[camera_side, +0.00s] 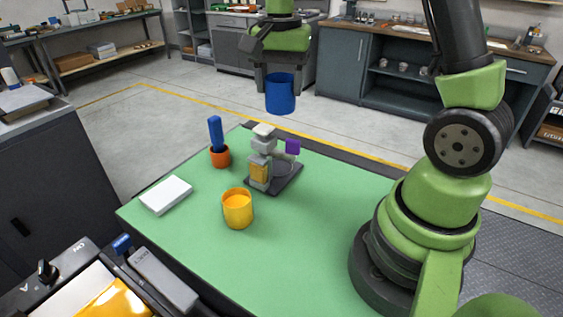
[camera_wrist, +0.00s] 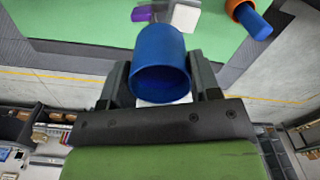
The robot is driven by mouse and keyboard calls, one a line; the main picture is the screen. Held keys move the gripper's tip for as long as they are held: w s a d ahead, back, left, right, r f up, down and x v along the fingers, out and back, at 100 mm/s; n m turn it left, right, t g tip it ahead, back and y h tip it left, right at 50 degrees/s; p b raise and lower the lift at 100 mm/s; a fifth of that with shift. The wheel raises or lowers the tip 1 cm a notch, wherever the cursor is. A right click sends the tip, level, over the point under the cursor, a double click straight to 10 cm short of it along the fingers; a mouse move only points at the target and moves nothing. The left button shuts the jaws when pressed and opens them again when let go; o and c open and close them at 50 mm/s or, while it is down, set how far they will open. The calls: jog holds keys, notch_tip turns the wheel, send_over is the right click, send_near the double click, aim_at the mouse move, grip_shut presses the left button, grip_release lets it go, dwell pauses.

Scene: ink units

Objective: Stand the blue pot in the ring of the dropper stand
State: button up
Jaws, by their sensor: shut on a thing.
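The blue pot (camera_side: 280,94) hangs in the air in the side view, above and behind the dropper stand. My gripper (camera_side: 275,72) is shut on it. In the wrist view the blue pot (camera_wrist: 161,65) sits between the two fingers of my gripper (camera_wrist: 160,85), its open mouth toward the camera. The dropper stand (camera_side: 270,165) is on the green table, with a dark base, grey and yellow blocks, a ring at its right and a purple piece (camera_side: 292,147). The ring is partly hidden by the stand's parts. The stand's top shows at the wrist view's upper edge (camera_wrist: 184,16).
An orange cup (camera_side: 220,157) holding a blue stick stands left of the stand. A yellow cup (camera_side: 237,208) stands in front of it, and a white block (camera_side: 166,194) lies at the left edge.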

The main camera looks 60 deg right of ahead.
jog(key=w+d+m, duration=0.3)
jog(key=d+m, duration=0.2)
jog(key=m, duration=0.2)
send_over(280, 165)
jog(key=shift+m, duration=0.4)
notch_tip(280, 165, down, 18)
jog(key=shift+r, duration=0.2)
jog(key=shift+f, duration=0.2)
jog(key=o, duration=1.4)
jog(key=shift+r, duration=0.1)
